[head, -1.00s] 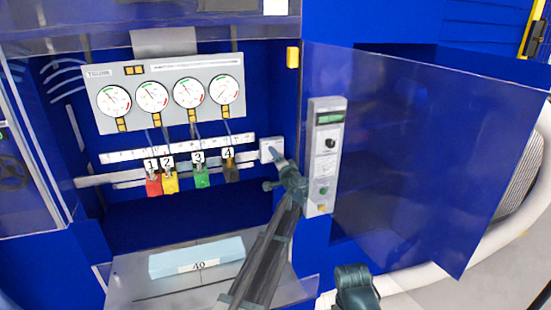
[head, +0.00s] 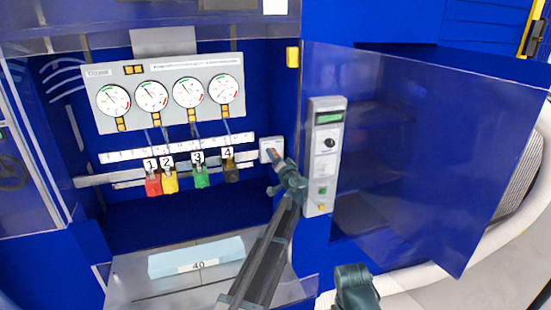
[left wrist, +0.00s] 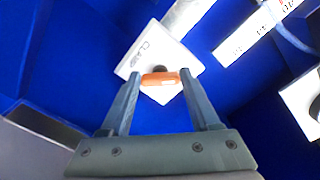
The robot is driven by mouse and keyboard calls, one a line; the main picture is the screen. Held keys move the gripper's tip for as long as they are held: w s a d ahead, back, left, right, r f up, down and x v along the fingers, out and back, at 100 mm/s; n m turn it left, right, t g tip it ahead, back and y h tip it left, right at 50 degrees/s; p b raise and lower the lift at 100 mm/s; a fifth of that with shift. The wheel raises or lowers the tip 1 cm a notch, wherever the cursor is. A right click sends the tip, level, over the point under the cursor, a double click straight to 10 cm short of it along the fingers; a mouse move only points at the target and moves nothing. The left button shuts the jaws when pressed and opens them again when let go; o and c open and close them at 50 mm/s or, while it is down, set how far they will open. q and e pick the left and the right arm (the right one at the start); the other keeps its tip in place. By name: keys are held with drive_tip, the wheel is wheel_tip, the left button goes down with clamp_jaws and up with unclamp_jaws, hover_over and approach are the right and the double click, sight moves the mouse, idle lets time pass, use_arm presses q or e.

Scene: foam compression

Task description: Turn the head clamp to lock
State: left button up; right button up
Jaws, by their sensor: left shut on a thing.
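The head clamp is a small white plate (head: 268,146) on the right inner wall of the blue bay. In the left wrist view its plate (left wrist: 158,50) carries the letters CLAMP, and an orange handle (left wrist: 160,79) stands out from a dark pivot. My left gripper (left wrist: 160,82) is shut on this handle, one finger at each end. In the head view my left gripper (head: 280,160) reaches the clamp from below right and hides part of it. A dark teal part of my right arm (head: 355,285) shows at the bottom; its fingers cannot be made out.
A control box (head: 323,155) stands right of my left wrist, beside the open, see-through blue door (head: 420,150). Several gauges (head: 150,97) and coloured numbered tags (head: 170,182) are to the left. A pale blue foam block (head: 195,258) lies on the tray below.

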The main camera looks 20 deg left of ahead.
use_arm(q)
drive_tip(key=o, duration=1.4)
drive_tip(key=shift+c, duration=0.2)
drive_tip(key=shift+s, duration=0.1)
drive_tip(key=v, duration=1.3)
drive_tip(key=shift+s+d, duration=0.25)
drive_tip(key=shift+d, duration=0.05)
drive_tip(key=shift+f, duration=0.1)
